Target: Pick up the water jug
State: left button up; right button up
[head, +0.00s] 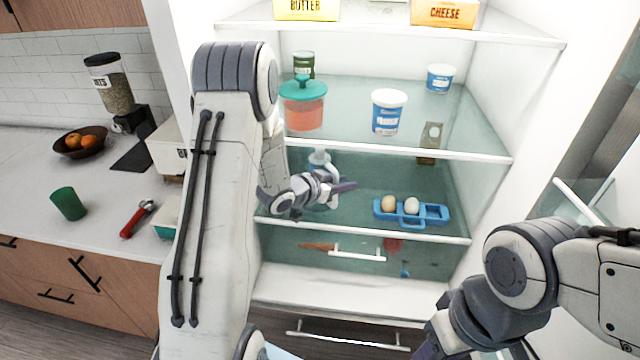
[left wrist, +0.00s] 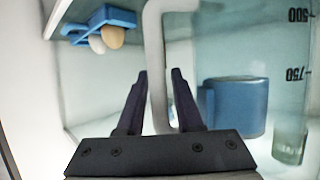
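The water jug (left wrist: 290,120) is clear with dark volume marks and a pale handle (left wrist: 156,60). It stands on a fridge shelf, and in the head view its pale top (head: 319,157) shows while my left gripper hides most of the rest. My left gripper (head: 345,187) reaches into the fridge at the jug. In the left wrist view its dark fingers (left wrist: 158,95) are apart, with the handle passing between them; I see slight gaps beside it. My right arm shows at the lower right, but its fingertips are out of view.
A blue egg holder (head: 427,216) with two eggs sits right of the jug. Above, the shelf holds a teal-lidded container (head: 303,105) and a blue-white tub (head: 388,112). The fridge door (head: 585,200) stands open at right. A counter (head: 110,215) is at left.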

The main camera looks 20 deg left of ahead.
pick_arm(q)
jog(key=shift+c, duration=0.3)
grip_shut()
jog(key=shift+r, duration=0.15)
dwell(0.9)
